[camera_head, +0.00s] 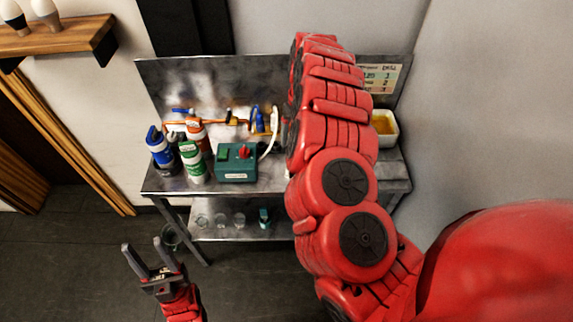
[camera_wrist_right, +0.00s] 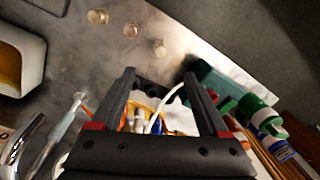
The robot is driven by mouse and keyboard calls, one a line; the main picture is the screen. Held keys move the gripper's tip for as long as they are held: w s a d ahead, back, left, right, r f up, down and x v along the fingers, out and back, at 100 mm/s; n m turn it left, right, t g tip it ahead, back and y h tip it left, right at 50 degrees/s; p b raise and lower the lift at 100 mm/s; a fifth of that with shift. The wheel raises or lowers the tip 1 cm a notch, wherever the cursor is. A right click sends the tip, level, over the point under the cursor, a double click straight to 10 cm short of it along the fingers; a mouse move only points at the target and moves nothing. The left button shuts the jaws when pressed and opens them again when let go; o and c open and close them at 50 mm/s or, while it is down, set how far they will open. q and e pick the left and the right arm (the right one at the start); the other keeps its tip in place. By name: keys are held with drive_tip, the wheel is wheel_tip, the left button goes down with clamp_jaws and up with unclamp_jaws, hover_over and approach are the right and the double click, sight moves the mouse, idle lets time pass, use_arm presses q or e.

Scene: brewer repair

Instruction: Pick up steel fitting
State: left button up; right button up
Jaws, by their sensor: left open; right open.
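Three small round fittings lie apart on the steel bench top in the right wrist view. The first fitting (camera_wrist_right: 97,17) and the second fitting (camera_wrist_right: 130,30) look brassy. The third fitting (camera_wrist_right: 160,47) is paler; it may be the steel one, but blur and glare leave this unsure. My right gripper (camera_wrist_right: 158,78) is open and empty, with its fingertips pointing over the bench near the third fitting. In the head view my right arm hides the fittings and the right gripper. My left gripper (camera_head: 141,243) is open and empty, low in front of the bench.
The bench (camera_head: 270,185) holds a green control box (camera_head: 237,170), several bottles (camera_head: 193,160), copper piping (camera_head: 215,121) and a white dish of yellow contents (camera_head: 385,128). A curved chrome tube (camera_wrist_right: 22,145) shows at the wrist view's left. Glasses (camera_head: 220,220) stand on the lower shelf.

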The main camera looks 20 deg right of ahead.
drive_tip(key=f, duration=0.3)
drive_tip(key=f+b, duration=0.1)
drive_tip(key=f, duration=0.2)
drive_tip(key=a+f+b, duration=0.1)
drive_tip(key=f, duration=0.3)
drive_tip(key=shift+s+f, duration=0.2)
drive_tip(key=shift+s, duration=0.05)
drive_tip(key=shift+w+f+p, duration=0.25)
drive_tip(key=shift+f+p, duration=0.35)
drive_tip(key=shift+f, duration=0.15)
drive_tip(key=shift+w+a+f+p, duration=0.1)
drive_tip(key=shift+f+p, duration=0.3)
drive_tip(key=shift+f, duration=1.15)
drive_tip(key=shift+a+f, duration=0.25)
drive_tip(key=shift+f, duration=0.25)
